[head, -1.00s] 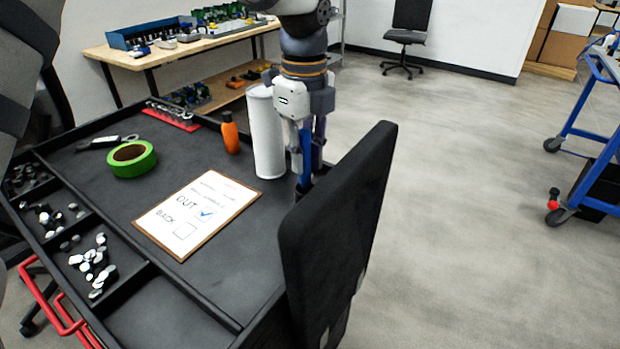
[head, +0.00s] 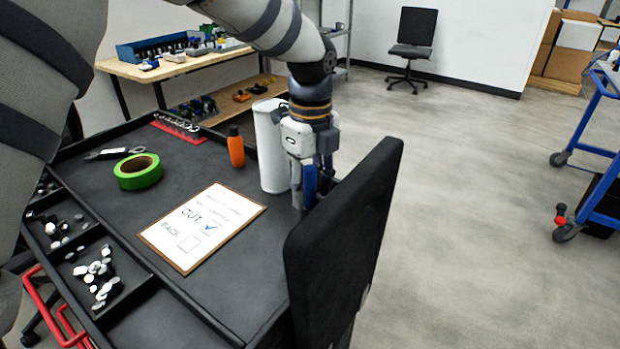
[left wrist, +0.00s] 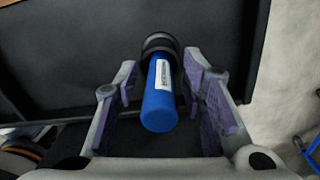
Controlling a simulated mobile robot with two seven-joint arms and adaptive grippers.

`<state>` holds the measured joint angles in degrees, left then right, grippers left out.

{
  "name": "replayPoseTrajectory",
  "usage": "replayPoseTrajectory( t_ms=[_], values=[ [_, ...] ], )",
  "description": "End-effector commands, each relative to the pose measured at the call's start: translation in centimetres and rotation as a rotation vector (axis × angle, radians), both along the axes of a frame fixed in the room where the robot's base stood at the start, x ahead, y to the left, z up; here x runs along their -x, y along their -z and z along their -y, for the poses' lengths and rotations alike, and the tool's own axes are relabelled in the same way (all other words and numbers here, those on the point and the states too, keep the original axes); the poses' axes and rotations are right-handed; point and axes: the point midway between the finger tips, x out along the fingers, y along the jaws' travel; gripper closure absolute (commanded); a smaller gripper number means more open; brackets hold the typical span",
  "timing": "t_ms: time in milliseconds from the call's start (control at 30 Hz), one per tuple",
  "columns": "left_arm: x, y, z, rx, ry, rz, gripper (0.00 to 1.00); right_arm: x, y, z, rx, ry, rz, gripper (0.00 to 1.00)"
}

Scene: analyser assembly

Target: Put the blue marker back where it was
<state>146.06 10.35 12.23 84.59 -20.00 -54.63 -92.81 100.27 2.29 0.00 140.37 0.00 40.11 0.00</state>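The blue marker (left wrist: 160,95) stands between the fingers of my left gripper in the left wrist view, its far end inside a black ring (left wrist: 160,42) whose nature I cannot tell. A white label shows on its side. In the head view its blue body (head: 310,186) shows beside the fingers. My left gripper (left wrist: 165,105) is open around it, with a gap on both sides. In the head view the left gripper (head: 308,190) points down at the table's far right corner, beside a white cylinder (head: 270,148). My right gripper is not in view.
A clipboard (head: 150,237) with a ticked OUT box and an empty BACK box lies on the black table. Green tape (head: 138,180), an orange bottle (head: 236,150) and compartments of small parts are to the left. A black upright panel (head: 340,240) stands close right of the gripper.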

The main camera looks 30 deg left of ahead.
Motion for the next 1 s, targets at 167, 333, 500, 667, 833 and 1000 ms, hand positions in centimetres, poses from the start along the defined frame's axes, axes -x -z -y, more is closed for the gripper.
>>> replayPoseTrajectory(
  t_ms=[167, 333, 500, 667, 833, 1000],
  values=[
    [-0.2, -4.0, 0.0, 0.000, -0.001, 0.007, 0.63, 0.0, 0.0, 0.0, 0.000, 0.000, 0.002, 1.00],
    [-0.2, -8.5, 0.1, 0.002, 0.000, 0.006, 0.63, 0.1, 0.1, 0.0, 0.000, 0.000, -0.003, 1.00],
    [-0.2, -11.3, 0.1, 0.001, 0.000, 0.002, 0.63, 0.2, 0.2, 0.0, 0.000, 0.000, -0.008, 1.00],
    [-0.2, -12.1, 0.1, 0.000, 0.001, 0.000, 0.63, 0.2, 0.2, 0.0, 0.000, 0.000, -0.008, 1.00],
    [-0.1, -12.1, 0.1, 0.000, 0.001, 0.000, 0.63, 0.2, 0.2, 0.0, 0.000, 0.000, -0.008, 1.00],
    [-0.1, -12.1, 0.1, 0.000, 0.001, 0.000, 0.63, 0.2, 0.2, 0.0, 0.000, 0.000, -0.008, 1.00]
  ],
)
